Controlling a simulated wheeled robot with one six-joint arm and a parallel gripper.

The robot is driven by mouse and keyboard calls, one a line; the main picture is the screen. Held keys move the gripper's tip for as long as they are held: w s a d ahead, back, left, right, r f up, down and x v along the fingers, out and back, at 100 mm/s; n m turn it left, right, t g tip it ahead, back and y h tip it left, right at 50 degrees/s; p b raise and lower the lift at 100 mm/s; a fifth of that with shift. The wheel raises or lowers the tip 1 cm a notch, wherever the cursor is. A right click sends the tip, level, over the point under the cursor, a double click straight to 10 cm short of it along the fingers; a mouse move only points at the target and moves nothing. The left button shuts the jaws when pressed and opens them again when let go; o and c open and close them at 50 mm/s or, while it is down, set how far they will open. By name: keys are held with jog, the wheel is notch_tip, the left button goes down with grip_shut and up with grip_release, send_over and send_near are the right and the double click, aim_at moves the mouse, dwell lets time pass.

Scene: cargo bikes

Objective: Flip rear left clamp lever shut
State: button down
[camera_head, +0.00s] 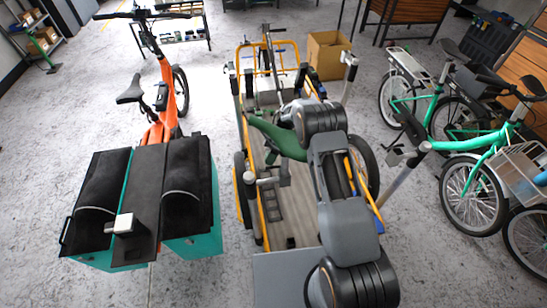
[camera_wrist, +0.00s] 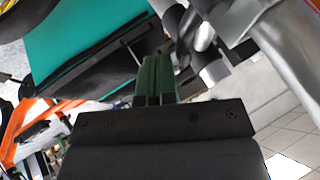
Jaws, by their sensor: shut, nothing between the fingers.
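My gripper (camera_wrist: 157,62) is shut, its green fingers together with nothing visible between them. In the wrist view its tips are close to metal clamp parts (camera_wrist: 200,45) just above and to their right; I cannot tell whether they touch. A thick silver tube (camera_wrist: 285,50) passes on the right. In the head view a grey clamp (camera_head: 266,180) sits on the near left side of the yellow-framed rack (camera_head: 262,215). The clamp lever's position is too small to tell.
An orange bike (camera_head: 165,95) with teal-sided panniers (camera_head: 200,243) stands close on the left. Green bikes (camera_head: 478,160) stand on the right. Floor is free between rack and those bikes.

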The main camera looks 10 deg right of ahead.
jog(key=shift+d, duration=0.15)
dwell(0.4)
jog(key=w+d+r, duration=0.4)
jog(key=w+r, duration=0.4)
jog(key=w, duration=0.1)
dwell(0.7)
